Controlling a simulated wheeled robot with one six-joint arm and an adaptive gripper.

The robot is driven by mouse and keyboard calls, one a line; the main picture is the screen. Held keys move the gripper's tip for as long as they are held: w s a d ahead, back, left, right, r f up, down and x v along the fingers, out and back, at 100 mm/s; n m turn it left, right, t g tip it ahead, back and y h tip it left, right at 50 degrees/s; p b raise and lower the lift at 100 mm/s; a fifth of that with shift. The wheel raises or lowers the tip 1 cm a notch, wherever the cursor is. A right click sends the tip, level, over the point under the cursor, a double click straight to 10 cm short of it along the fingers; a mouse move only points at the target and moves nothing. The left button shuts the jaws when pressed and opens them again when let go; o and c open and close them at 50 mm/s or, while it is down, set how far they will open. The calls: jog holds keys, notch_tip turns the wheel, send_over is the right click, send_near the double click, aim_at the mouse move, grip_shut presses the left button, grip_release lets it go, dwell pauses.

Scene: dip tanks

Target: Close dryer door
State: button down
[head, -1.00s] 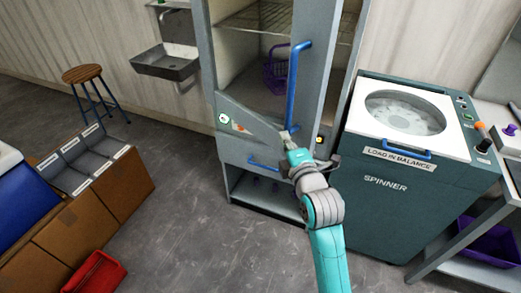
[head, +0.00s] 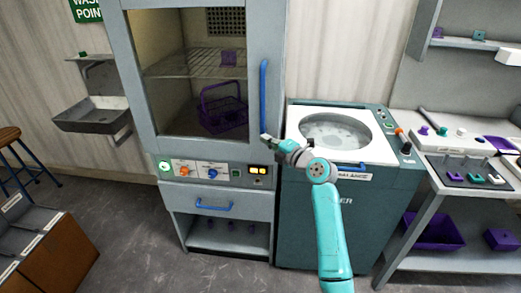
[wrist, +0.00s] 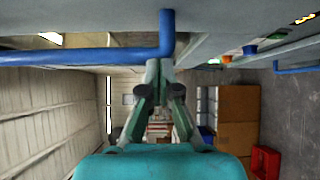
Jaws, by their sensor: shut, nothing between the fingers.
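The dryer is a tall grey cabinet; its door (head: 262,42) has a grey frame and a large window. In the head view the door sits in line with the cabinet front, and I see no clear gap at its edge. A blue vertical handle (head: 263,95) is on the door's right side. My gripper (head: 268,139) is shut and empty at the handle's lower end. In the wrist view the closed fingertips (wrist: 160,68) are just by the bend of the blue handle (wrist: 90,56); contact is unclear.
Below the door are a control panel (head: 205,170) and a drawer with a blue handle (head: 200,206). A purple basket (head: 222,112) is inside the dryer. The spinner (head: 290,220) stands close on the right. A sink (head: 92,117) is at left. Floor in front is clear.

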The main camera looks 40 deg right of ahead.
aim_at(270, 132)
jog(key=shift+w+d+r+n+y, duration=0.25)
jog(key=shift+w+d, duration=0.2)
jog(key=shift+d, duration=0.3)
jog(key=shift+w+d+r+n+y, duration=0.15)
jog(key=shift+w+d+y, duration=0.25)
jog(key=shift+d, duration=0.35)
jog(key=shift+w+d+f, duration=0.3)
jog(key=shift+w+f, duration=0.05)
jog(key=shift+w, duration=0.35)
jog(key=shift+a, duration=0.1)
